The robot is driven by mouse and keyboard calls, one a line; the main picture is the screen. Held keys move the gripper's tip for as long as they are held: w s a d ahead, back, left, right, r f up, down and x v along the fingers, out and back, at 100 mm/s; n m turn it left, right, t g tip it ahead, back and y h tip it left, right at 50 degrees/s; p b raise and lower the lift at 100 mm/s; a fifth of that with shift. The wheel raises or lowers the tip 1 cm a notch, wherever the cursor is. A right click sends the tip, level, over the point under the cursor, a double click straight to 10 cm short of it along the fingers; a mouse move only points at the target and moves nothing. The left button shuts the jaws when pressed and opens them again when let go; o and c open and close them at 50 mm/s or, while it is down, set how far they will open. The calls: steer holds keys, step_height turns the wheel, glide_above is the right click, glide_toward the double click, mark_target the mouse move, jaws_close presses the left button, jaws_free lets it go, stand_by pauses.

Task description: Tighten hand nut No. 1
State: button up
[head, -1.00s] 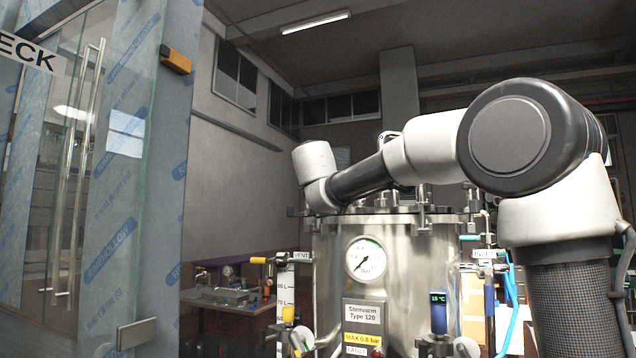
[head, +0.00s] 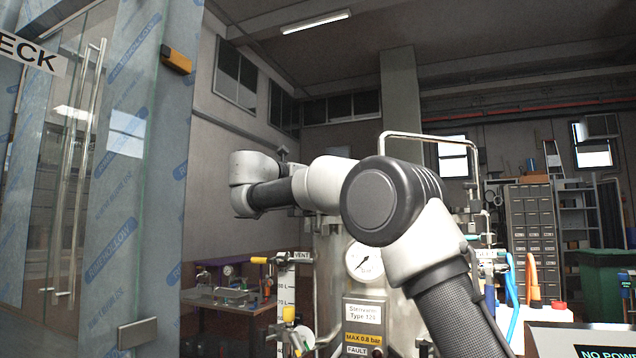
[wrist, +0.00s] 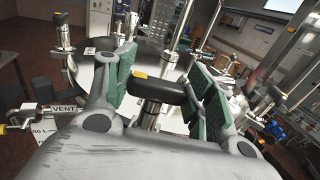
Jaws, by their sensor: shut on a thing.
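The black hand nut (wrist: 155,88), a bar-shaped knob with a small yellow mark, sits between the green pads of my gripper (wrist: 158,88) in the wrist view. My gripper is shut on it, with a pad at each end. Part of a threaded stem shows below the nut. No number is readable on it. The steel vessel (head: 330,255) stands in the middle of the head view, with its lid largely hidden by my arm. The lid (wrist: 90,75) shows beneath the gripper in the wrist view. My gripper's fingers are hidden in the head view.
Another upright clamp bolt (wrist: 66,42) stands left of the gripper. A VENT label (wrist: 63,108) and a valve lie at the lower left. Pipes and fittings crowd the right. In the head view, a film-covered glass door (head: 100,150) stands left and a tall handle loop (head: 418,136) rises behind my arm.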

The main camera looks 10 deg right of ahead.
stand_by(0.5)
steer(key=o, duration=1)
steer(key=v, duration=1.2)
steer(key=shift+w, duration=0.2)
steer(key=shift+a, duration=0.15)
